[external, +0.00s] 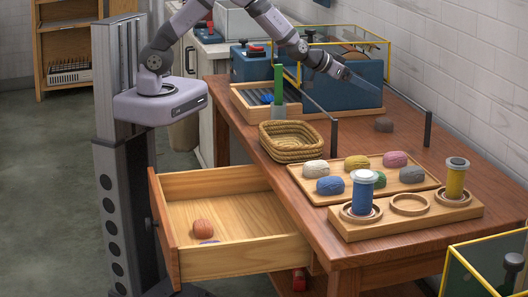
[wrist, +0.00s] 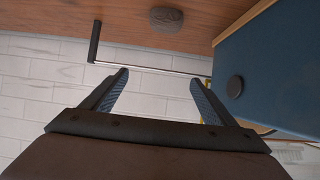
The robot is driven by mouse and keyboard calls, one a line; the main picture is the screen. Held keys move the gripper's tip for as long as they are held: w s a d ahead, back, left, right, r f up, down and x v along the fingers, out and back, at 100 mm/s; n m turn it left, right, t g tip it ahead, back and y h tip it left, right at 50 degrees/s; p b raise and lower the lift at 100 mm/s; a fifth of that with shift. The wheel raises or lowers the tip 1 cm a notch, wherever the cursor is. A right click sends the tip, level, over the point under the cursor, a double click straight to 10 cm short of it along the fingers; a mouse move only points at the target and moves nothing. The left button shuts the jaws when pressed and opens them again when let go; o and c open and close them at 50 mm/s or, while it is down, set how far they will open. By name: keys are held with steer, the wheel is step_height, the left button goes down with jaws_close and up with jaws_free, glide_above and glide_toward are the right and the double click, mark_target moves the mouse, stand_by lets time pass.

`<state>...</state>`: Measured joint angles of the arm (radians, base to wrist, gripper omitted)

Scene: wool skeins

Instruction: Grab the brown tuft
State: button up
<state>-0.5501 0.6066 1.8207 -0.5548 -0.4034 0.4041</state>
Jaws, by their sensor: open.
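The fingers are hard to make out there.
A blue box (external: 350,92) stands close to my gripper; black posts (external: 428,128) with thin rails flank the tuft. A wooden tray (external: 385,187) holds several coloured skeins, in front of which a spool stand (external: 385,226) sits. A wicker basket (external: 290,141) and open drawer (external: 240,256) are left.

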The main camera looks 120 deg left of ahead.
glide_toward(380, 119)
steer(key=x, duration=0.2)
steer(key=shift+w+a, duration=0.2)
steer(key=shift+w, duration=0.1)
steer(key=shift+p+x, duration=1)
steer(key=shift+x, duration=2.65)
steer(key=shift+s+f, duration=0.15)
steer(key=c, duration=1.1)
